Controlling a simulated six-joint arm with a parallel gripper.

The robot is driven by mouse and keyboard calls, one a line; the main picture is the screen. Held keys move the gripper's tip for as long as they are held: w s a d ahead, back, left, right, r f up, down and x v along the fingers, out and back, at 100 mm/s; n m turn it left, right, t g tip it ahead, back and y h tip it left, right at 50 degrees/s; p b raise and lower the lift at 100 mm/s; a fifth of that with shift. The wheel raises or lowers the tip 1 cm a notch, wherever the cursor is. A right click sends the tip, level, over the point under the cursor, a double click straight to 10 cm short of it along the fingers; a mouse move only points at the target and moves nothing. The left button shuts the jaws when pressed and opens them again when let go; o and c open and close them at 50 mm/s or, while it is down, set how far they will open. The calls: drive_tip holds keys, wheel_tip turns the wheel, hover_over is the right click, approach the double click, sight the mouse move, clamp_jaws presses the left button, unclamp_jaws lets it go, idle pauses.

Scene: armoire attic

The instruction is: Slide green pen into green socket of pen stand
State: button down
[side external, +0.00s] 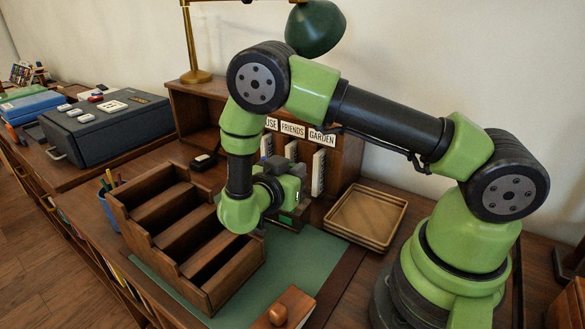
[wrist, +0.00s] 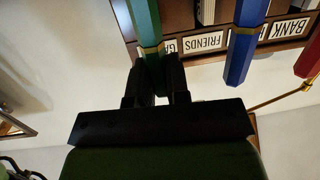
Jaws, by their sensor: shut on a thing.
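In the wrist view my gripper (wrist: 155,72) is shut on the green pen (wrist: 148,28), a faceted green shaft with a gold band near the fingertips. The pen's far end runs out of the top of the picture. A blue pen (wrist: 243,45) and a red pen (wrist: 308,58) show to its right, roughly parallel to it and apart from it. In the side external view my gripper (side external: 290,195) is low over the green mat, behind the wooden stepped rack, and its fingers are not clear.
The stepped wooden rack (side external: 185,235) stands close to my wrist. A blue cup with pens (side external: 110,205) is left of it. Stacked wooden trays (side external: 365,217) lie to the right. A labelled wooden cubby (side external: 345,135) is behind. The green mat (side external: 235,302) has bare room in front.

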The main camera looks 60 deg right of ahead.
drive_tip(key=shift+f, duration=0.1)
drive_tip(key=c, duration=1)
unclamp_jaws()
wheel_tip(320, 180, up, 10)
